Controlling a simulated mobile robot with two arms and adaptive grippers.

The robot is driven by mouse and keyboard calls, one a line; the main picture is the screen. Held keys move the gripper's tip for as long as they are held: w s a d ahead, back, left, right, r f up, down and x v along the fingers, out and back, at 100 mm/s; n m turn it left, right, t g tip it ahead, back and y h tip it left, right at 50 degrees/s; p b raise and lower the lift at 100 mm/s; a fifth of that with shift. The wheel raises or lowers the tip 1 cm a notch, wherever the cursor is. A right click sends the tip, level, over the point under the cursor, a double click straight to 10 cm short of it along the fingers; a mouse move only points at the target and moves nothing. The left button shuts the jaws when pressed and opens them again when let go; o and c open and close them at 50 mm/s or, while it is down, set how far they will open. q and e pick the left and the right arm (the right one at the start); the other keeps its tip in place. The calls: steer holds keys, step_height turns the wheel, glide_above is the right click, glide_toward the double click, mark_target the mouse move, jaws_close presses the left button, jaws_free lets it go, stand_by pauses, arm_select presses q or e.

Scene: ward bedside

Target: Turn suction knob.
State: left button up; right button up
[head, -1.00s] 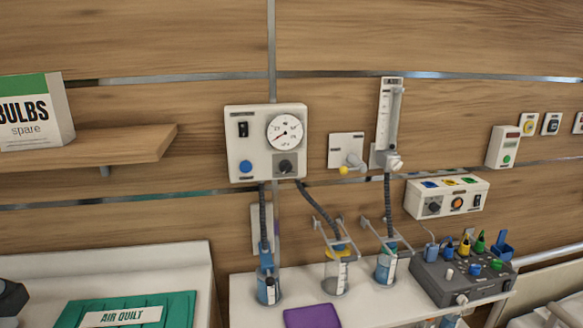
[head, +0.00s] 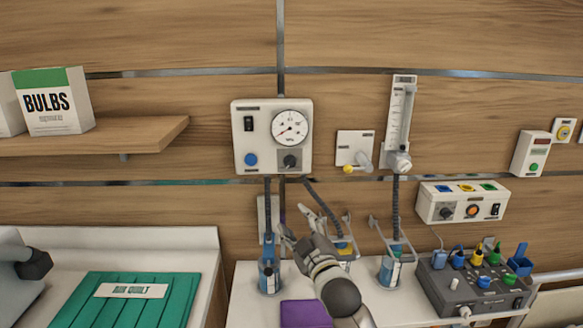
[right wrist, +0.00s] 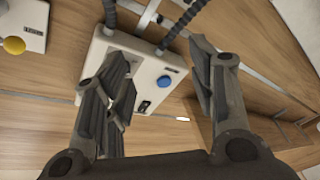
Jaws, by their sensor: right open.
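The suction unit (head: 238,140) is a white wall box with a gauge (head: 290,128), a black switch (head: 248,124) and a blue button (head: 251,160). Its dark suction knob (head: 290,161) is at the lower right of the front, below the gauge. My right gripper (head: 297,219) is open and empty, below the box and in front of the hoses, apart from the knob. The right wrist view shows the box (right wrist: 150,67) upside down between the spread fingers (right wrist: 160,58); the left fingers cover the knob's area. My left gripper is not in view.
Hoses run down to canisters (head: 269,275) on the white counter (head: 245,310). A flowmeter (head: 400,115) and yellow-tipped outlet (head: 355,150) are to the right. A shelf (head: 150,135) with a bulbs box (head: 55,100) is at left. The wall around the unit's left is clear.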

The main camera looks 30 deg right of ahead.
steer(key=t, duration=0.2)
glide_toward(291, 165)
steer(key=shift+h, duration=0.4)
steer(key=p+x, duration=0.1)
steer(key=x, duration=0.2)
steer(key=p+x, duration=0.2)
steer(key=x, duration=0.2)
steer(key=shift+w+a, duration=0.15)
steer(key=shift+w, duration=0.15)
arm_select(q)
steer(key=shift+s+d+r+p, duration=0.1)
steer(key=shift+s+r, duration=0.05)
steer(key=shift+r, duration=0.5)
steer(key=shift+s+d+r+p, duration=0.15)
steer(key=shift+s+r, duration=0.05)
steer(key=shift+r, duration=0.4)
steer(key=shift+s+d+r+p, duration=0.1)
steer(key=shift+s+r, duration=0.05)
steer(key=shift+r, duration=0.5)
arm_select(e)
steer(key=shift+w+r, duration=0.1)
steer(key=shift+w, duration=0.5)
steer(key=c, duration=1)
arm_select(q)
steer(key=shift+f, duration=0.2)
